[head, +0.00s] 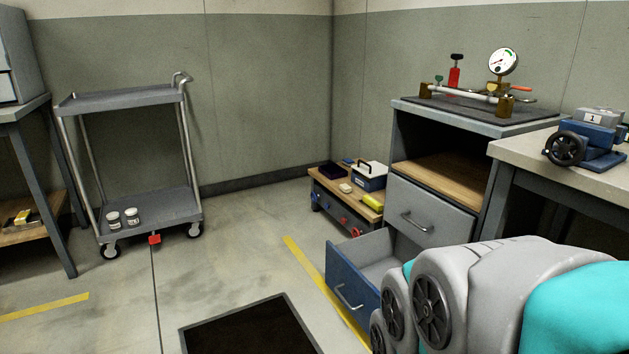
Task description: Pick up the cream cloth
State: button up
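A small cream item (346,187) lies on top of the low wooden unit (325,185) near the back corner. It may be the cream cloth, but it is too small to tell. A blue-and-white case with a black handle (370,178), a dark item (333,169) and a yellow item (373,202) lie around it. My gripper is not in view; only my grey and teal arm shows at the lower right.
An open blue drawer (355,275) juts out between my arm and the low unit. A grey trolley (130,97) holding two white jars stands at left. A vise (585,145) sits on the right bench. A dark mat (250,328) lies on the floor, which is clear mid-room.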

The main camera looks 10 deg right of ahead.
aim_at(346, 189)
jog(key=i+j+u, duration=0.25)
jog(key=i, duration=0.15)
jog(key=i+j+u, duration=0.3)
jog(key=i, duration=0.15)
jog(key=i+u, duration=0.25)
jog(key=i, duration=0.2)
jog(key=i+z, duration=0.2)
jog(key=i, duration=0.3)
jog(key=i+z, duration=0.25)
jog(key=i, duration=0.25)
jog(key=i+j+z, duration=0.2)
jog(key=i, duration=0.25)
jog(key=i+l+z, duration=0.1)
jog(key=z, duration=0.35)
jog(key=i+z, duration=0.35)
jog(key=z, duration=0.15)
jog(key=i+z, duration=0.2)
jog(key=z, duration=0.25)
jog(key=i+j+z, duration=0.15)
jog(key=z, duration=0.35)
jog(key=i+j+z, duration=0.1)
jog(key=i+z, duration=0.15)
jog(key=i, duration=0.05)
